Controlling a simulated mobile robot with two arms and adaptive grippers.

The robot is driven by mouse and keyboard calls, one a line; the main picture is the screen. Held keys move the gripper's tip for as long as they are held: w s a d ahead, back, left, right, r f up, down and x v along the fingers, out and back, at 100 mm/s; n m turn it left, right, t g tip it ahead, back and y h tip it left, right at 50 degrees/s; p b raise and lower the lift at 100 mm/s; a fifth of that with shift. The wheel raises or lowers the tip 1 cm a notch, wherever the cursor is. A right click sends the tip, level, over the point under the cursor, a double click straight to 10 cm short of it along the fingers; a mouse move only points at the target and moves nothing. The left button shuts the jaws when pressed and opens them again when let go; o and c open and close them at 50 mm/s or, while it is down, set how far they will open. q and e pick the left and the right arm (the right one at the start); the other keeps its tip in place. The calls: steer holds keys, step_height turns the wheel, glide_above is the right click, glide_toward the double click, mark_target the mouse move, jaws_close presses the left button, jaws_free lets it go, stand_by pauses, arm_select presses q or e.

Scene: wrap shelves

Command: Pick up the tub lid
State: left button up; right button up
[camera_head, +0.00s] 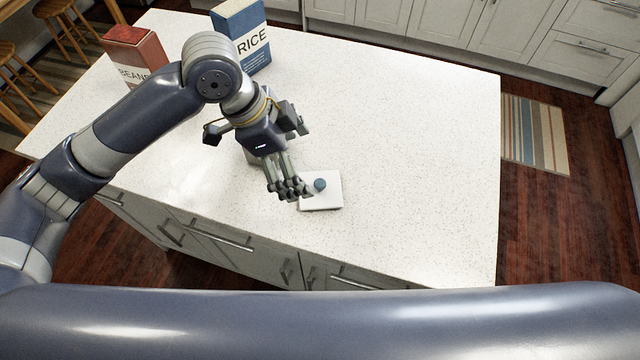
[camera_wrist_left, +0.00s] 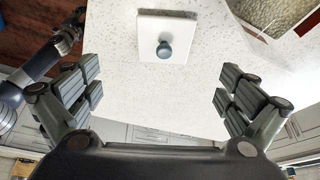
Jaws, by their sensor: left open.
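The tub lid (camera_head: 326,199) is a flat white square with a round blue-grey knob (camera_head: 320,185) on top. It lies on the white speckled counter. My left gripper (camera_head: 288,190) is just to the left of the lid in the head view and covers its left edge. In the left wrist view the lid (camera_wrist_left: 177,27) lies at the upper middle, beyond the fingertips. There my left gripper (camera_wrist_left: 158,88) is open, with its fingers wide apart and nothing between them.
A red beans box (camera_head: 136,52) and a blue rice box (camera_head: 244,38) stand at the back of the counter (camera_head: 420,150). The counter is clear to the right of the lid. Its front edge runs close to the lid, above drawers (camera_head: 215,240).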

mark_target(314, 184)
arm_select(q)
steer(key=f, duration=0.3)
steer(key=shift+w+f, duration=0.1)
steer(key=shift+w, duration=0.15)
steer(key=x, duration=0.3)
steer(key=shift+d+f+p, duration=0.1)
steer(key=shift+d+p, duration=0.05)
steer(key=shift+p, duration=0.25)
steer(key=x, duration=0.4)
steer(key=shift+w+p, duration=0.15)
steer(key=shift+p, duration=0.15)
steer(key=c, duration=1)
steer(key=shift+c, duration=0.4)
arm_select(e)
steer(key=shift+w+r, duration=0.75)
steer(key=shift+r, duration=0.05)
